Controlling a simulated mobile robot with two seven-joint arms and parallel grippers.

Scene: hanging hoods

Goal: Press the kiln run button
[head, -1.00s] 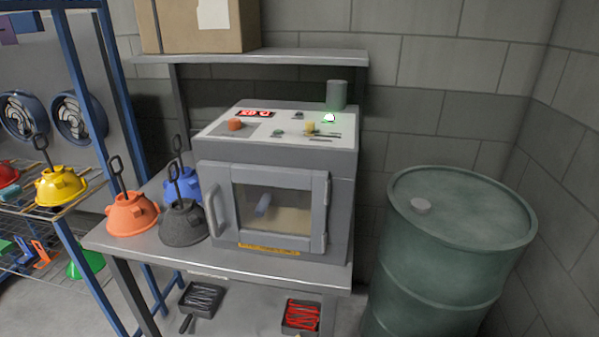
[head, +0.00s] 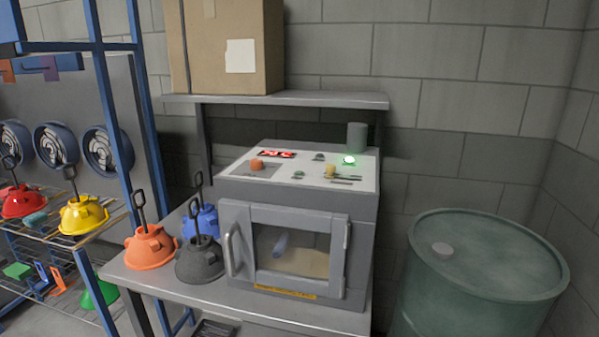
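The kiln (head: 345,208) is a grey box on a metal table, with its windowed front door shut. Its white top panel carries a red lit display (head: 276,154), an orange-red button (head: 257,165), a small green button (head: 299,174), a yellow knob (head: 331,171), a dark grey control (head: 319,157) and a glowing green light (head: 348,160). Which of these is the run button cannot be read at this size. Through the window a bluish object shows inside. Neither of my grippers is in view.
Orange (head: 150,247), black (head: 200,261) and blue (head: 203,220) hoods with hooked handles stand left of the kiln on the table (head: 170,288). A blue-framed rack (head: 118,150) is at left. A green drum (head: 480,275) stands at right. A shelf (head: 300,101) with a cardboard box (head: 225,75) hangs behind.

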